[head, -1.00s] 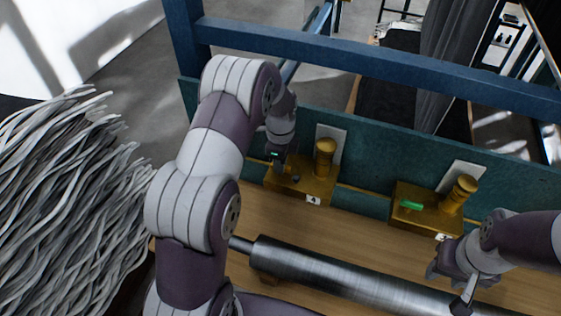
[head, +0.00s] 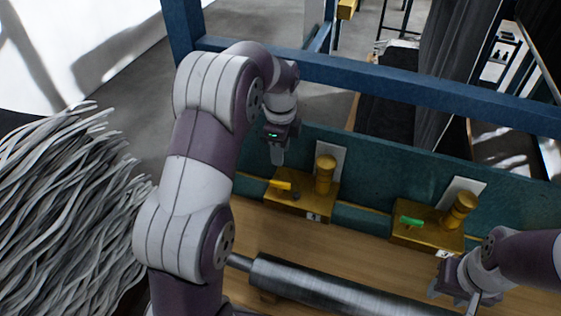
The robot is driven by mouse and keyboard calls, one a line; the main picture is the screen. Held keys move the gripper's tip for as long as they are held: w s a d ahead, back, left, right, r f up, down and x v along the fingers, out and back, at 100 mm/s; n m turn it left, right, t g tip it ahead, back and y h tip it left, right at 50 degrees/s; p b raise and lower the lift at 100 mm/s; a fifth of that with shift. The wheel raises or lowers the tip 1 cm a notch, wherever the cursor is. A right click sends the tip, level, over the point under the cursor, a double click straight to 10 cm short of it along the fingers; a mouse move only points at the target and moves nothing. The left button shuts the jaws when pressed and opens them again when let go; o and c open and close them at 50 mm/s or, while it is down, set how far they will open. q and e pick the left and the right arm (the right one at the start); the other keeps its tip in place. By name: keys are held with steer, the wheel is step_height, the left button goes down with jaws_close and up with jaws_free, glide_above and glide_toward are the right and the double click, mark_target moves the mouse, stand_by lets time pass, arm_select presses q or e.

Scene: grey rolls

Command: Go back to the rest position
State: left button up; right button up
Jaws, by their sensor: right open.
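My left gripper (head: 277,154) hangs above the left brass fixture (head: 302,199), pointing down and apart from it. Its fingers show nearly edge-on, so I cannot tell whether they are open, and no held thing shows. A small yellow piece (head: 280,185) sits on that fixture's left side. My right gripper (head: 456,300) is open at the lower right, in front of the right brass fixture (head: 427,229), which has a green piece (head: 411,221) on top. A grey metal roll (head: 335,289) lies in front of the fixtures, partly hidden by my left arm.
The wooden table top (head: 290,238) is bare between roll and fixtures. A teal panel (head: 385,168) runs behind the fixtures, with a blue frame beam (head: 400,83) above it. A heap of grey strands (head: 60,215) stands at the left.

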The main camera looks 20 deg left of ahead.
arm_select(q)
steer(key=shift+a+r, duration=0.1)
steer(key=shift+r, duration=0.55)
arm_select(e)
steer(key=shift+r, duration=0.6)
arm_select(q)
steer(key=s+d+f+n+b, duration=0.2)
steer(key=s+f+n+b, duration=0.3)
steer(key=s+n, duration=0.3)
steer(key=s+d+f+n+t+b, duration=0.1)
steer(key=s+d+f+n+b, duration=0.2)
steer(key=s+f+n+b, duration=0.2)
steer(key=s+f+n, duration=0.1)
steer(key=s+n, duration=0.2)
steer(key=s, duration=0.4)
steer(key=shift+d+f+n, duration=0.3)
steer(key=shift+d+f, duration=0.05)
arm_select(e)
step_height(320, 180, down, 10)
